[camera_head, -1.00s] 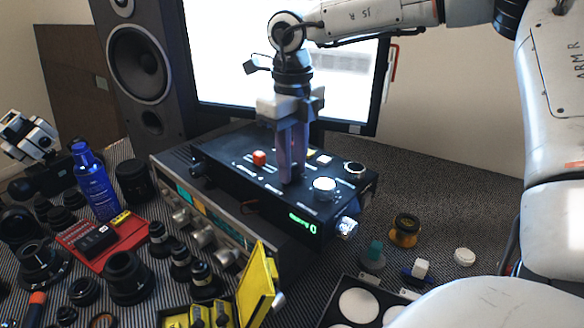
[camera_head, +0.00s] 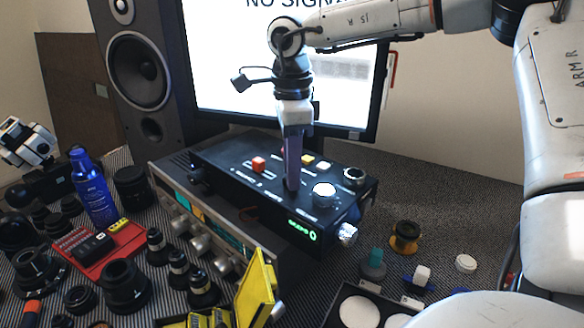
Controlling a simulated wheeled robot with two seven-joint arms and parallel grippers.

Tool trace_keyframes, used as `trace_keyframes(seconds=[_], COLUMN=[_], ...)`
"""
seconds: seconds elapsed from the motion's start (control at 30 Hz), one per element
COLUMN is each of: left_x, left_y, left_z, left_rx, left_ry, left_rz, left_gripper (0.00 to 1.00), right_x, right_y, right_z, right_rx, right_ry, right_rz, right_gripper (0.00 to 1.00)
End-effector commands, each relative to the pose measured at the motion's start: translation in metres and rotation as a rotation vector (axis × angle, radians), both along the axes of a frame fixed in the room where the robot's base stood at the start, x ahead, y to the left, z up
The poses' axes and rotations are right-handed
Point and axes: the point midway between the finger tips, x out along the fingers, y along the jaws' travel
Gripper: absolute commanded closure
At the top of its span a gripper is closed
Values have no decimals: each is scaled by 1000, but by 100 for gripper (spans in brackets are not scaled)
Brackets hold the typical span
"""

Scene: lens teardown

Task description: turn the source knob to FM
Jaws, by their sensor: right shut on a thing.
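The silver receiver (camera_head: 164,172) has a lit display and several silver knobs (camera_head: 200,243) along its front. The lettering is too small to tell which knob is the source knob or where it points. A black control box (camera_head: 243,193) with a green readout sits on the receiver. My right gripper (camera_head: 292,187) points straight down at the box's top, seen nearly edge-on. It is shut on a small control there that its fingers hide. A white round knob (camera_head: 324,190) on the box is just right of the fingers.
A speaker (camera_head: 140,75) and a bright screen (camera_head: 225,70) stand behind. A red tray (camera_head: 113,250), a blue bottle (camera_head: 93,190) and several black lenses (camera_head: 125,284) crowd the left. A yellow open case (camera_head: 256,285) is close before the receiver. Small parts lie at right.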

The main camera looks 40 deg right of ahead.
Motion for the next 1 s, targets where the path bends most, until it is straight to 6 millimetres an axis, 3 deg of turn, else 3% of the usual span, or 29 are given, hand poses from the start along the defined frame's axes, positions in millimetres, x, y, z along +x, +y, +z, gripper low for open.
trace_keyframes(seconds=[0.77,0.8,0.9,1.0], left_x=[0,0,0,0], left_y=[1,1,1,1], left_z=[0,0,0,0], left_rx=[1,1,1,1], left_ry=[0,0,1,1], left_rz=[2,2,2,2], left_gripper=[69,69,69,69], right_x=[1,1,1,1], right_y=[-1,-1,-1,-1], right_z=[0,0,0,0], right_rx=[-1,-1,-1,-1], right_ry=[-2,-2,-2,-2], right_rz=[108,108,108,107], right_gripper=[97,72,58,58])
